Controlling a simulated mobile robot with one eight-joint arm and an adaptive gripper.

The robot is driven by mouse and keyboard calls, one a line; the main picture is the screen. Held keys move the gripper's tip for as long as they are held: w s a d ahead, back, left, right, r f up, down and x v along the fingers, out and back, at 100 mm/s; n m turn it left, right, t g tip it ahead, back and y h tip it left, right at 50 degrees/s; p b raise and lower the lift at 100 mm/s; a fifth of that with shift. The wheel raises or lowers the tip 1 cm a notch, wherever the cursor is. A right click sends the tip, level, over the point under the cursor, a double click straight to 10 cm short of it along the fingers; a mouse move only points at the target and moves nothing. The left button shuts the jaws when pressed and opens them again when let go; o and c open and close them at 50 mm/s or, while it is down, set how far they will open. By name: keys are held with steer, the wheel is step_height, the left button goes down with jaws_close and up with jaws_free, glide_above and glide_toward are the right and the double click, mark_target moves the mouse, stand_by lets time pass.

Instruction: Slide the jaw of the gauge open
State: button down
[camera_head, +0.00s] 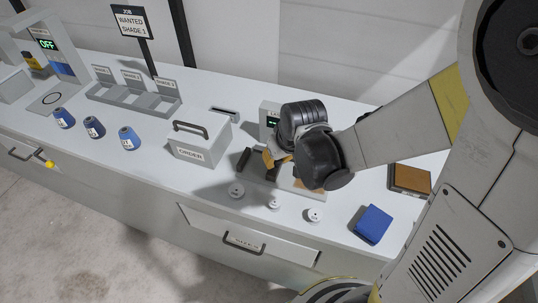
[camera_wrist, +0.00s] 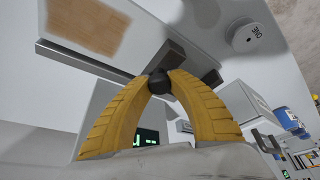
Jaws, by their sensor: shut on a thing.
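The gauge shows as a dark bar (camera_wrist: 95,58) with a dark crosspiece (camera_wrist: 192,62) in the wrist view. In the head view its dark bars (camera_head: 244,160) lie on the bench, partly hidden by my arm. My gripper (camera_wrist: 160,78) has its yellow fingers closed around a small dark round knob (camera_wrist: 159,86) by the crosspiece. The same gripper (camera_head: 277,158) shows in the head view beside the bars. I cannot tell how wide the gauge's jaw stands. A small unit with a green display (camera_head: 271,121) stands behind, partly hidden.
A white ORDER box (camera_head: 198,146) stands left of the gauge.

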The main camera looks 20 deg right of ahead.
steer(key=shift+s+d, duration=0.1)
steer(key=shift+d, duration=0.05)
steer(key=c, duration=1.1)
jaws_free()
steer(key=shift+s+d, duration=0.1)
steer(key=shift+d, duration=0.05)
steer(key=shift+c, duration=0.2)
steer(key=shift+r, duration=0.1)
steer(key=a+v, duration=0.1)
steer(key=v, duration=1)
steer(key=shift+d+r, duration=0.35)
steer(key=shift+d, duration=0.05)
steer(key=shift+s, duration=0.15)
steer(key=shift+s, duration=0.1)
steer(key=s+d+r+m+t+h+b, duration=0.1)
steer(key=s+d+r+m+t, duration=0.1)
steer(key=s, duration=0.4)
steer(key=shift+s+d+t, duration=0.4)
steer(key=shift+d, duration=0.1)
